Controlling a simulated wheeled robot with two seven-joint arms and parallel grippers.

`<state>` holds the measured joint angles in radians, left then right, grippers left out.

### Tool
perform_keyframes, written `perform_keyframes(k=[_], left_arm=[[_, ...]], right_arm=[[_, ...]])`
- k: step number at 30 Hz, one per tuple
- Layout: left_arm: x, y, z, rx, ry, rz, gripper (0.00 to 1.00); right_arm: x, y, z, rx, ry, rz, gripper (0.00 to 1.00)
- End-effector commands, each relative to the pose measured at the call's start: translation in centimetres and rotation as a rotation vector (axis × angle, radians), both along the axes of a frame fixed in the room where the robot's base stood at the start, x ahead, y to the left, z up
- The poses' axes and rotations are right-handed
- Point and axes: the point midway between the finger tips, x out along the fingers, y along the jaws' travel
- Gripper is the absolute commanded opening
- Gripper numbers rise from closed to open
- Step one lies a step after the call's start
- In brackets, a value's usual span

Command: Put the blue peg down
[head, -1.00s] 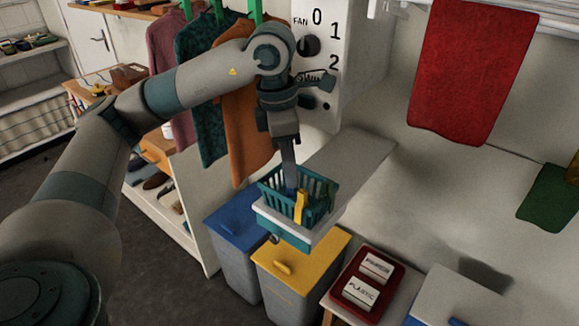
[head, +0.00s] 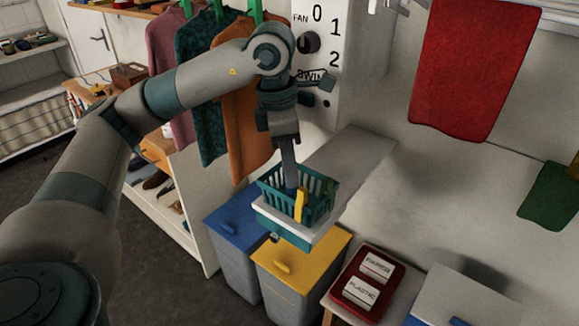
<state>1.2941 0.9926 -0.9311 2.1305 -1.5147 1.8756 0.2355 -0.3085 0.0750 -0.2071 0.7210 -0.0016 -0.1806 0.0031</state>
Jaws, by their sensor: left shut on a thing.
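My left gripper (head: 290,176) points straight down into a small teal basket (head: 320,206). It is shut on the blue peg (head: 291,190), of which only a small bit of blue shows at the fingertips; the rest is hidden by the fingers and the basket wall. A yellow peg (head: 300,204) stands up in the basket just right of the fingertips. I cannot tell whether the blue peg touches the basket floor. My right gripper is not in view.
The basket stands at the near end of a white ledge (head: 350,150). Below are a blue-lidded bin (head: 236,222) and a yellow-lidded bin (head: 300,262). A red tray (head: 372,297) holds two labelled blocks. Clothes (head: 245,130) hang behind my arm.

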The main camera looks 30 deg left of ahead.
Motion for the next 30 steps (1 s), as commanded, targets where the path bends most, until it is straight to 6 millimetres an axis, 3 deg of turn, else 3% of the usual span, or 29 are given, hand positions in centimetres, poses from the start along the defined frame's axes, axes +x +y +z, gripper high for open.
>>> perform_keyframes(k=[12, 13, 15, 30], left_arm=[[0.00, 0.00, -0.16, 0.000, 0.000, 0.000, 0.01], [0.00, 0.00, -0.16, 0.000, 0.000, 0.000, 0.24], [0.00, 0.00, -0.17, 0.000, 0.000, 0.000, 0.41], [0.00, 0.00, 0.08, 0.000, 0.000, 0.000, 0.41]], right_arm=[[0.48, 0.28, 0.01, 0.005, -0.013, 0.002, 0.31], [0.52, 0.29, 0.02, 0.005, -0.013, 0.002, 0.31], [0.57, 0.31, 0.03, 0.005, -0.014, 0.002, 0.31], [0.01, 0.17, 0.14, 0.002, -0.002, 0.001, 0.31]])
